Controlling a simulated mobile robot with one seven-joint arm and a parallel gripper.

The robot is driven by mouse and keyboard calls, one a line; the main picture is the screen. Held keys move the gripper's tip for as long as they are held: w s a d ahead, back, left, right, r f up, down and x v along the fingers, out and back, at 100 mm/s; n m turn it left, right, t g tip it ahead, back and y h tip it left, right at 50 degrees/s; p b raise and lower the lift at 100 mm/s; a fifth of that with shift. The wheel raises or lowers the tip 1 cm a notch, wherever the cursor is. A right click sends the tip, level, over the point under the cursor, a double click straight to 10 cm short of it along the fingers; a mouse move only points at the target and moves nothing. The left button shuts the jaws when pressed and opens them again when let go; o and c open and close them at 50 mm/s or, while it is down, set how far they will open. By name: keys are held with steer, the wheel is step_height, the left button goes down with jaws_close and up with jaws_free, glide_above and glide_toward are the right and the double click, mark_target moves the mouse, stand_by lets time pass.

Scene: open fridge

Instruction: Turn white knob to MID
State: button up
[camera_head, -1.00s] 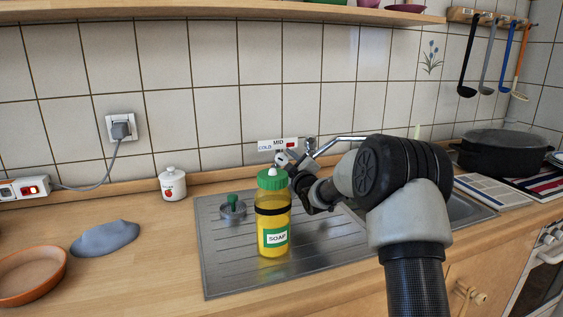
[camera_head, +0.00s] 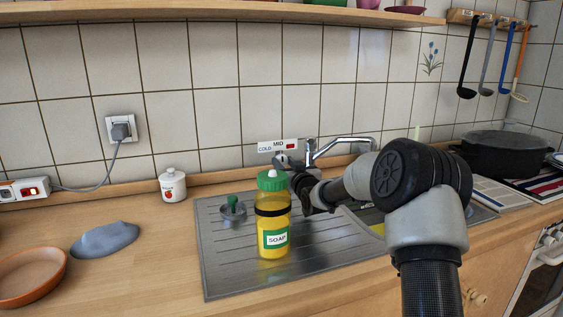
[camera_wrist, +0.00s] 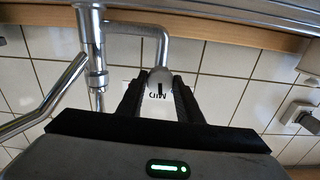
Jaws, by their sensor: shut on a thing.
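The white knob (camera_wrist: 160,77) sits by the faucet pipe in the wrist view, its black mark pointing at the upside-down MID on the label. My gripper (camera_wrist: 159,84) is shut on it, with one dark finger on each side. In the head view, the label plate (camera_head: 279,146) on the tiles shows COLD at left, MID on top and a red patch at right. My gripper (camera_head: 290,165) is just below the plate, behind the soap bottle; the knob is small and partly hidden there.
A yellow soap bottle (camera_head: 272,238) with a green cap stands on the drainboard (camera_head: 222,275), close to my gripper. A sink plug (camera_head: 233,211) lies left of it. The chrome faucet (camera_head: 345,140) is right of my gripper. A black pot (camera_head: 500,150) stands farther right.

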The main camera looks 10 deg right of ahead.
steer(key=o, duration=0.9)
steer(key=shift+m, duration=0.3)
steer(key=s+b, duration=0.1)
steer(key=s, duration=0.2)
steer(key=s+d+b, duration=0.1)
steer(key=s, duration=0.2)
steer(key=shift+d, duration=0.1)
